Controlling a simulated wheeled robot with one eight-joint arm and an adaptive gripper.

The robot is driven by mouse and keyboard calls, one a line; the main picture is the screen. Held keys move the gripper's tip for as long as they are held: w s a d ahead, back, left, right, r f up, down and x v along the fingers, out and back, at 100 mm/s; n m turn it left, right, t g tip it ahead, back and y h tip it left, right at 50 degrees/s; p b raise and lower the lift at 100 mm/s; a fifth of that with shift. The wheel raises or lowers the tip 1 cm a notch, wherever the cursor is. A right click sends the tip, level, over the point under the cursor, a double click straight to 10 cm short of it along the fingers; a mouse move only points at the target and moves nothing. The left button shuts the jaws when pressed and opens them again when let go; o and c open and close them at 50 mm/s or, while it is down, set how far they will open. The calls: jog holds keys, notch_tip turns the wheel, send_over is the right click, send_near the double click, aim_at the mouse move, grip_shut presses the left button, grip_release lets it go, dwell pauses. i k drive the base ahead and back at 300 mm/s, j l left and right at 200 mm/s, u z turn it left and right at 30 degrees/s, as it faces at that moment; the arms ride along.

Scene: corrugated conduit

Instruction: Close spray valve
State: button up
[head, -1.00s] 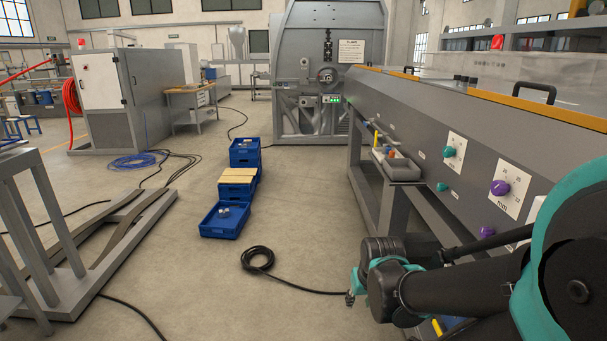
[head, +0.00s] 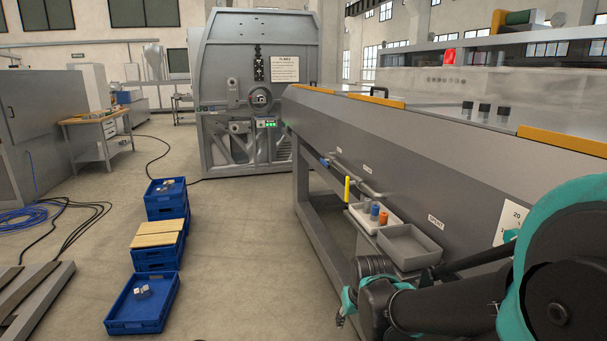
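A grey pipe (head: 358,178) runs along the side of the long grey machine (head: 400,150). A blue handle (head: 325,162) sits at its far end, and a yellow lever (head: 347,190) hangs straight down nearer to me. Small white labels are above them, too small to read, so I cannot tell which handle is the spray valve. My gripper (head: 343,308) is low at the bottom centre, in front of and below the lever and apart from it. Its fingers are small and partly hidden by my wrist, so their opening is unclear.
A white tray (head: 354,222) with small blue and orange items and a grey bin (head: 440,246) stand below the pipe. Blue crates (head: 110,318) stand on the floor at left. A large grey cabinet (head: 222,70) is at the back. The floor between crates and machine is clear.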

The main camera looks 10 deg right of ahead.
aim_at(325, 162)
jog(key=i+j, duration=0.15)
jog(key=i, duration=0.55)
jog(key=i+u, duration=0.2)
jog(key=i, duration=0.2)
